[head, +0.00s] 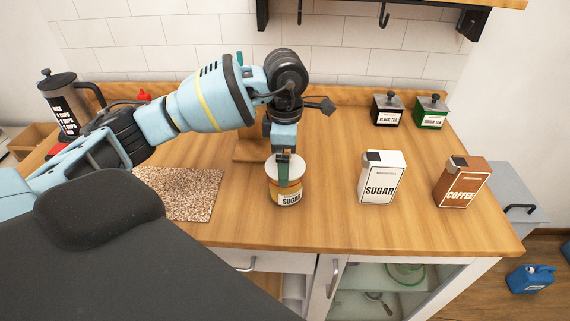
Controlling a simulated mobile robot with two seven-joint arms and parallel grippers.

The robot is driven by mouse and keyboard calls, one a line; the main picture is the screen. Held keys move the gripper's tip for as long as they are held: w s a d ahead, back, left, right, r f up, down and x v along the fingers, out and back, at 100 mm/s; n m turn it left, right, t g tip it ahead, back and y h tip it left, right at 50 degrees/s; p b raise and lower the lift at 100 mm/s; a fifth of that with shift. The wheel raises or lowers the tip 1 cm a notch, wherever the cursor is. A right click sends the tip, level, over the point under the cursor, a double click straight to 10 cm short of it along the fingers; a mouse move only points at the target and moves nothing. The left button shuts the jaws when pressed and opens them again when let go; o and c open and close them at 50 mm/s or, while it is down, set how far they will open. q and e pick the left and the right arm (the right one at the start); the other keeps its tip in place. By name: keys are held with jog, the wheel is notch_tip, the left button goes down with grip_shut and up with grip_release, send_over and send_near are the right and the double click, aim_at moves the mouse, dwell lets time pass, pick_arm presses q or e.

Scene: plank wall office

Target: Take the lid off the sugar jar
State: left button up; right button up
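The sugar jar (290,199) stands upright on the wooden counter in the head view. It is a round jar with a SUGAR label and an amber band. Its pale lid (297,166) sits on top. My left gripper (284,169) points straight down over the middle of the lid, with its fingers at or just above it. The fingers hide the lid's centre, so any knob there is not visible, and I cannot tell whether they are open or shut on it. My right gripper is not in view.
A white SUGAR box (381,188) and a brown COFFEE box (461,190) stand to the right. Black (388,118) and green (432,120) tea tins are at the back right. A speckled board (190,192) lies left of the jar.

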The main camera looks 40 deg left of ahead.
pick_arm(q)
jog(key=shift+c, duration=0.5)
jog(key=c, duration=0.9)
jog(key=shift+s, duration=0.1)
jog(key=shift+c, duration=0.8)
jog(key=shift+f, duration=0.1)
jog(key=shift+c, duration=0.2)
jog(key=shift+r, duration=0.65)
grip_shut()
notch_tip(320, 180, up, 2)
jog(key=shift+d+r, duration=0.15)
jog(key=shift+r, duration=0.05)
jog(key=s+d+r, duration=0.1)
jog(key=s+d, duration=0.8)
jog(key=s, duration=0.3)
jog(key=shift+s+r, duration=0.3)
jog(key=shift+s, duration=0.05)
